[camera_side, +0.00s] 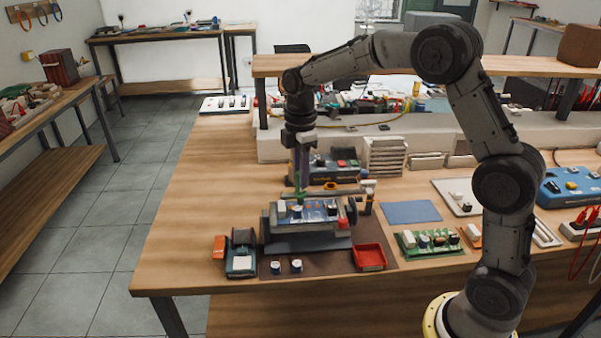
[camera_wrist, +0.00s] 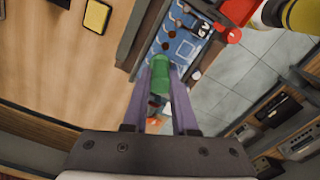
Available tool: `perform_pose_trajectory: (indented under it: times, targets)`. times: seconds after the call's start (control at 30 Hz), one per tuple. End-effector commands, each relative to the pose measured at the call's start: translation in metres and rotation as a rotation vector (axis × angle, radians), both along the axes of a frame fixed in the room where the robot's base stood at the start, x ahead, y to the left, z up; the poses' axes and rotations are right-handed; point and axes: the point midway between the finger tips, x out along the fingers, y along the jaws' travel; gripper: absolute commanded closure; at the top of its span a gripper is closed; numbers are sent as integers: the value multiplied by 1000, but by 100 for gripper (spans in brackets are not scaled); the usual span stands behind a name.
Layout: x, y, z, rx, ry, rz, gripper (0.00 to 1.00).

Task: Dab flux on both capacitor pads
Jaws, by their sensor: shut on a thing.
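My gripper (camera_side: 300,178) points down over the blue circuit board (camera_side: 318,208), which sits in a grey holder (camera_side: 285,239). In the wrist view, my gripper's (camera_wrist: 160,88) purple fingers are shut on a green cylinder (camera_wrist: 160,72), which looks like the flux pen. The blue board (camera_wrist: 182,42) with white traces and dark round parts lies just beyond it. The pen's lower end is at or just above the board; I cannot tell whether it touches. The capacitor pads are too small to make out. Two small white-and-blue cylinders, perhaps capacitors (camera_side: 296,266), stand on the brown mat before the holder.
A red tray (camera_side: 369,257) stands right of the holder. A dark green-and-orange device (camera_side: 240,255) stands left. A green board (camera_side: 428,241) and a blue mat (camera_side: 411,212) lie to the right. A raised shelf runs behind.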

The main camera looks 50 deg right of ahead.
Motion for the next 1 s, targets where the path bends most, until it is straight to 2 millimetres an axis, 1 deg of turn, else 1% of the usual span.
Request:
perform_pose_trajectory:
  times: [0.5,1.0]
  targets:
    - [0,0,-6,0,0,0,100]
    - [0,0,-6,0,0,0,100]
